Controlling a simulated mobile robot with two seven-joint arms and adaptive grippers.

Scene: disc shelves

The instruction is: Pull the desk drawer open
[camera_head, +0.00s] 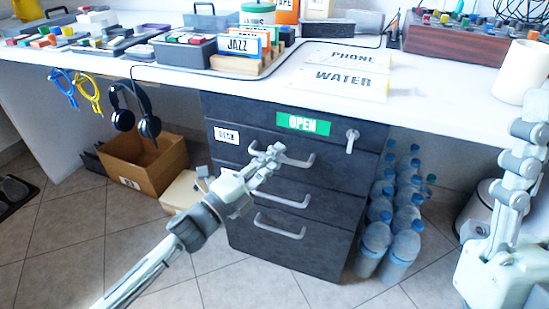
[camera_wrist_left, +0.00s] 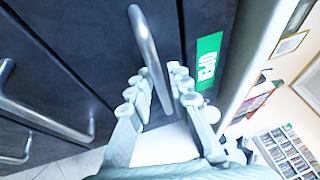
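The dark desk drawer unit (camera_head: 320,205) stands under the white desktop, with several silver bar handles. The top drawer (camera_head: 250,139) has a green OPEN label (camera_head: 303,123) and looks shut. My left gripper (camera_head: 270,155) is at its top handle (camera_head: 298,161). In the left wrist view the fingers (camera_wrist_left: 160,88) are spread on either side of that handle (camera_wrist_left: 147,45), near one end; I cannot tell whether they touch it. The label (camera_wrist_left: 208,60) shows beside them. Part of my right gripper (camera_head: 515,165) shows large at the right edge, its fingertips not clear.
A key (camera_head: 352,140) sticks out of the unit's upper right. Water bottles (camera_head: 375,243) stand right of it. A cardboard box (camera_head: 150,165) stands left, below hanging headphones (camera_head: 122,118). The desktop (camera_head: 450,98) holds blocks, signs and a white cup (camera_head: 522,73).

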